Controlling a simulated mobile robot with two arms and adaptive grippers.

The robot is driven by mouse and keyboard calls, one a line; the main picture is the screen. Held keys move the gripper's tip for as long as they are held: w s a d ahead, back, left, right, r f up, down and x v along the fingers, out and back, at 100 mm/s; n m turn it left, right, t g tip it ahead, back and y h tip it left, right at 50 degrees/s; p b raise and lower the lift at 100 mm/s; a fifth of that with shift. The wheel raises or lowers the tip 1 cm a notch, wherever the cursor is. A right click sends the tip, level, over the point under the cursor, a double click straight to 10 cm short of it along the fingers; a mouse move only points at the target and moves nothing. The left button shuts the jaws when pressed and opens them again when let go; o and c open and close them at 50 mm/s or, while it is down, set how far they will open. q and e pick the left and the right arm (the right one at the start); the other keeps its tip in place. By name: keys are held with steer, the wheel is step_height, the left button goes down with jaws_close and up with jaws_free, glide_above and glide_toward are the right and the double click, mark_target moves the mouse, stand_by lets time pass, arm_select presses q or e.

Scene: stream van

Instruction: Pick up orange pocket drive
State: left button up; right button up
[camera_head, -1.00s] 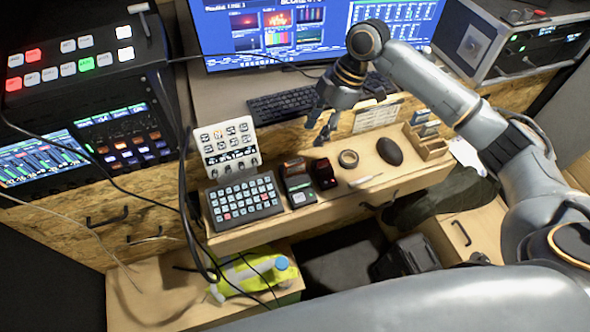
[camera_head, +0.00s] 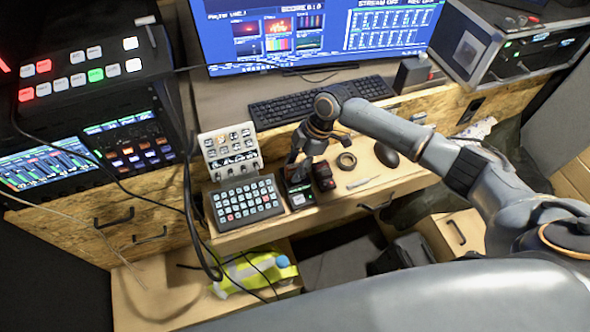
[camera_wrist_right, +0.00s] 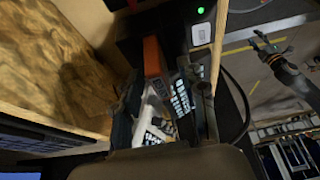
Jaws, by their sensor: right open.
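The orange pocket drive (camera_wrist_right: 152,57) shows in the right wrist view as an upright orange block at the black dock, between the ends of my right gripper's fingers. My right gripper (camera_wrist_right: 165,98) is open, and I see no clear contact with the drive. In the head view my right gripper (camera_head: 298,173) points down over the small black dock (camera_head: 301,198) and hides most of the drive. My left gripper is not seen in the head view.
A button keypad (camera_head: 246,202) lies left of the dock. A dark red-and-black device (camera_head: 323,176), a tape roll (camera_head: 346,162) and a dark oval mouse (camera_head: 386,155) lie to its right. A white knob panel (camera_head: 231,149) stands behind the keypad. A black cable (camera_head: 190,215) hangs at left.

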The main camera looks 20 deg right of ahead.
steer(key=shift+a+f, duration=0.1)
steer(key=shift+f, duration=0.25)
jaws_close()
steer(key=shift+r, duration=0.1)
